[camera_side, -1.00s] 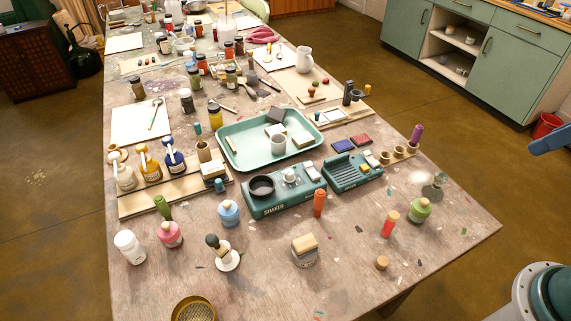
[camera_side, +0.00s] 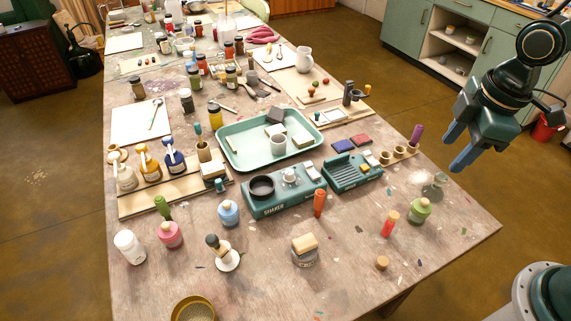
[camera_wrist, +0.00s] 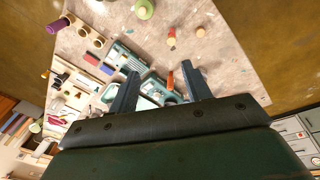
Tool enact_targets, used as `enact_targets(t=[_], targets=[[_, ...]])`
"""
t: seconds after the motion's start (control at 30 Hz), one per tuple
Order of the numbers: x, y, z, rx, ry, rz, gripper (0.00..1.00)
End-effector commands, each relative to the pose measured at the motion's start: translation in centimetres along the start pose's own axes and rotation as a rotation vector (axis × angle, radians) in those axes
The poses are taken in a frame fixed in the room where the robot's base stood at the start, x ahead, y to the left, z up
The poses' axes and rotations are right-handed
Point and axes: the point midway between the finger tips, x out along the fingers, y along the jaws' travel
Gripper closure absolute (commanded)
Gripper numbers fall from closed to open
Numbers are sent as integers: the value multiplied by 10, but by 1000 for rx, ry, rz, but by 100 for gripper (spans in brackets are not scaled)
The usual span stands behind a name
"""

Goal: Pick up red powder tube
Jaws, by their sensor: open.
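A red tube with a tan top (camera_side: 389,223) stands on the near right part of the table, left of a green bottle (camera_side: 419,210). It also shows near the top of the wrist view (camera_wrist: 172,40). An orange-red tube (camera_side: 319,203) stands in front of the green shaker device; in the wrist view it (camera_wrist: 170,80) appears between the fingers, well below them. My gripper (camera_side: 458,148) is open and empty, high in the air beyond the table's right edge. Its blue fingers (camera_wrist: 160,70) also show in the wrist view. It touches nothing.
A small cork (camera_side: 382,263) lies near the red tube. The shaker (camera_side: 285,193), a green rack (camera_side: 352,172) and a purple-topped tube (camera_side: 416,135) stand farther back. Bare table surrounds the red tube on its near side.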

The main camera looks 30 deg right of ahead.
Motion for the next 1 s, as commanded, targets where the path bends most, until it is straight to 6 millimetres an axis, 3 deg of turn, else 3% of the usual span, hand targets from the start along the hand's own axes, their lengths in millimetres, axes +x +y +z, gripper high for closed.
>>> enact_targets(t=[0.3,0.5,1.0], targets=[[62,-2,-26,-360,-61,-102,52],[92,-6,-36,-534,-79,-152,52],[110,-9,-39,-611,-85,-174,52]])
